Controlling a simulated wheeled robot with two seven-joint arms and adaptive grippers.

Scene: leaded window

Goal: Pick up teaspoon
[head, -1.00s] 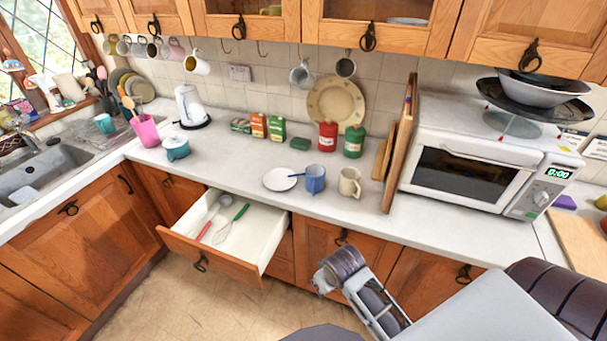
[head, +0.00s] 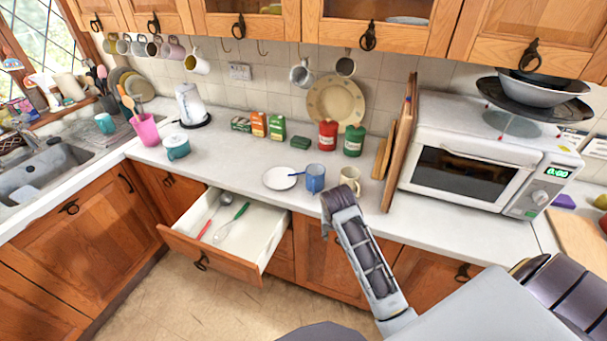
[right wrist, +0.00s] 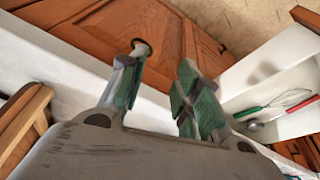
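A small thin spoon-like handle (head: 297,174) lies across the white saucer (head: 279,179) on the counter; I cannot tell surely that it is the teaspoon. In the open drawer (head: 270,224) lie a round-bowled metal utensil (head: 226,199), a red-handled one (head: 206,229) and a green-handled whisk (head: 241,211). My right gripper (head: 336,197) is at the counter's front edge, below the blue mug and right of the saucer. In the right wrist view its fingers (right wrist: 160,75) are apart with nothing between them. My left gripper is not in view.
A blue mug (head: 315,178) stands right beside the saucer, and a cream mug (head: 350,179) stands right of it. Upright boards (head: 398,150) and a microwave (head: 470,170) are farther right. The counter left of the saucer is clear. The drawer also shows in the right wrist view (right wrist: 250,65).

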